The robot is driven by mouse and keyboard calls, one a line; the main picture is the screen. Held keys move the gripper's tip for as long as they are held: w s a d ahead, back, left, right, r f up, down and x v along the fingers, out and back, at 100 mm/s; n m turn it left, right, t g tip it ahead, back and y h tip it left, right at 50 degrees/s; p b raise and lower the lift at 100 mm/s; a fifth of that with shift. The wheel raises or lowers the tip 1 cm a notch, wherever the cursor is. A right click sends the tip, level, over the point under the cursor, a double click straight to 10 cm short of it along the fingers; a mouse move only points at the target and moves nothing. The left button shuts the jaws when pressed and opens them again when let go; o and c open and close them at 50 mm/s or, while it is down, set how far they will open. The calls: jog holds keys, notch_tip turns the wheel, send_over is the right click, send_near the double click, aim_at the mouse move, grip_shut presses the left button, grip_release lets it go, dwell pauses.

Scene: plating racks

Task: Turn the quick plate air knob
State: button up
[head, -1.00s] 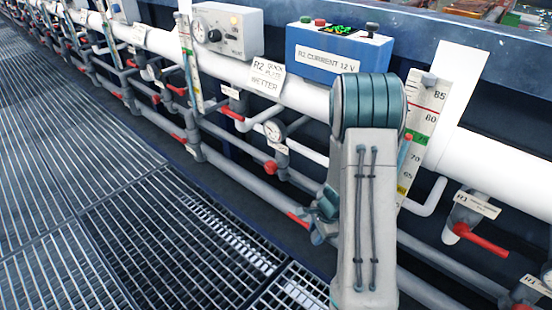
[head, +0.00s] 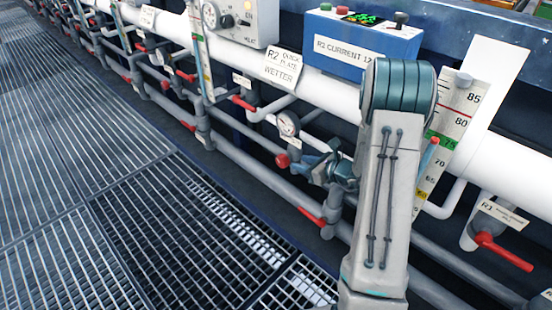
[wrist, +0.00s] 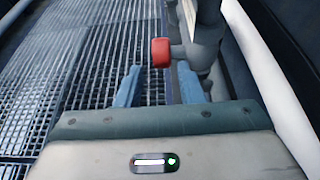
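A round red knob (head: 282,160) sits on the grey pipework just below a white dial gauge (head: 288,124). No label naming the air knob is readable beside it. My gripper (head: 304,162) is just right of this knob in the head view, at about its height. In the wrist view the red knob (wrist: 160,52) is ahead, beyond the tips of my gripper (wrist: 161,76), roughly centred between them. The two blue fingers are apart with nothing between them. The knob does not appear to be touched.
A sign reading "R2 quick plate wetter" (head: 283,68) hangs on the white pipe. Red lever handles (head: 243,102) stick out from nearby pipes. A blue "R2 current" box (head: 362,45) stands above. Grated floor (head: 110,170) lies open at left.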

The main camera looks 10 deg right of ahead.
aim_at(278, 159)
jog(key=b+x, duration=0.2)
jog(key=x, duration=1)
jog(key=shift+d+f, duration=0.1)
jog(key=c, duration=0.7)
jog(key=shift+a, duration=0.35)
jog(key=shift+d, duration=0.2)
jog(key=shift+f+b, duration=0.2)
jog(key=shift+b, duration=0.6)
